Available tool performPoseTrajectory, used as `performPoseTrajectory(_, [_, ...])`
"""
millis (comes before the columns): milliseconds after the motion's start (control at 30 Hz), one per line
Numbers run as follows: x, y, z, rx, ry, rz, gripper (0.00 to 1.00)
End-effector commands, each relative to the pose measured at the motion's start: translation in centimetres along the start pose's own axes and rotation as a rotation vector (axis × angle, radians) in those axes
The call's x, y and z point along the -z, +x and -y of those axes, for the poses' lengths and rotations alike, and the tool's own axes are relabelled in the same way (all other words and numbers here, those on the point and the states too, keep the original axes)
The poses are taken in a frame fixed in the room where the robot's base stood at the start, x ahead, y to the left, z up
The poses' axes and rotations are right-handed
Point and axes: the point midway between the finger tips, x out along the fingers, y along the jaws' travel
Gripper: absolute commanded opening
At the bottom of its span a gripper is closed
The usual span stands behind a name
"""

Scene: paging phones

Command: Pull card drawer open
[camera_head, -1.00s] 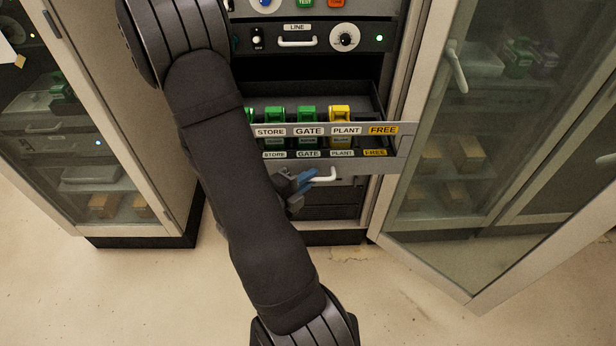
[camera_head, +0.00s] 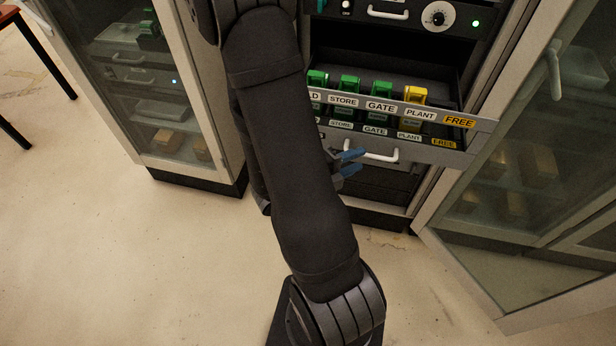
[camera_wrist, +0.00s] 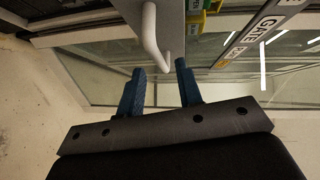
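The card drawer (camera_head: 482,125) stands out from the rack. Its front carries the labels STORE, GATE, PLANT and FREE. Green cards (camera_head: 349,83) and a yellow card (camera_head: 414,95) stand upright inside. Its white bar handle (camera_head: 382,156) is on the front below the labels; it also shows in the wrist view (camera_wrist: 152,35). My gripper (camera_head: 358,162) is at the left end of the handle, its blue fingers spread and empty. In the wrist view, the open fingers (camera_wrist: 160,72) point toward the handle, with the bar just beyond the fingertips. My arm hides the drawer's left part.
A glass cabinet door (camera_head: 545,150) stands open on the right, close to the drawer's right end. Another glass-fronted cabinet (camera_head: 150,85) stands on the left. A unit with a dial (camera_head: 438,15) is above the drawer. The floor (camera_head: 120,250) in front is clear.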

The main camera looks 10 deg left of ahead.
Motion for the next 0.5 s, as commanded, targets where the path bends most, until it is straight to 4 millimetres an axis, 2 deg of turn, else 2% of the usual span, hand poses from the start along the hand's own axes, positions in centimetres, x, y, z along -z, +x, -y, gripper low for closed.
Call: performPoseTrajectory(500, [-0.1, -6.2, 0.0, 0.001, 0.001, 0.006, 0.33])
